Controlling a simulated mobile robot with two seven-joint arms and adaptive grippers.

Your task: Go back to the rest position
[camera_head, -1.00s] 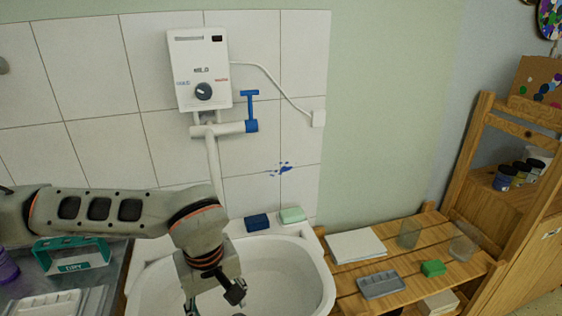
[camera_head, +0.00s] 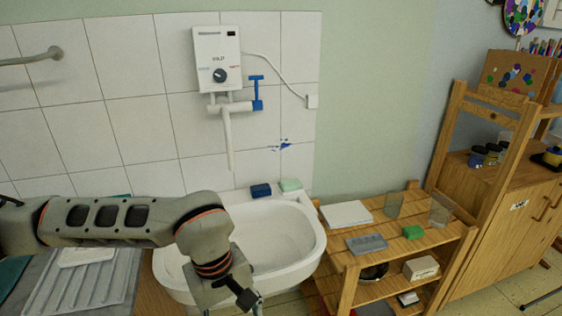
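My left arm comes in from the left, and its gripper (camera_head: 240,303) points down in front of the white sink (camera_head: 312,228). The gripper is at the bottom edge of the picture and partly cut off. I cannot tell whether its fingers are open or shut, and I see nothing held in it. My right gripper is not in view.
A white water heater (camera_head: 217,58) with a blue-handled tap hangs above the sink. Blue (camera_head: 261,190) and green (camera_head: 290,184) sponges lie on its rim. A wooden slatted shelf (camera_head: 440,232) stands right, holding glasses and a tray. A drainboard (camera_head: 84,282) is at left.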

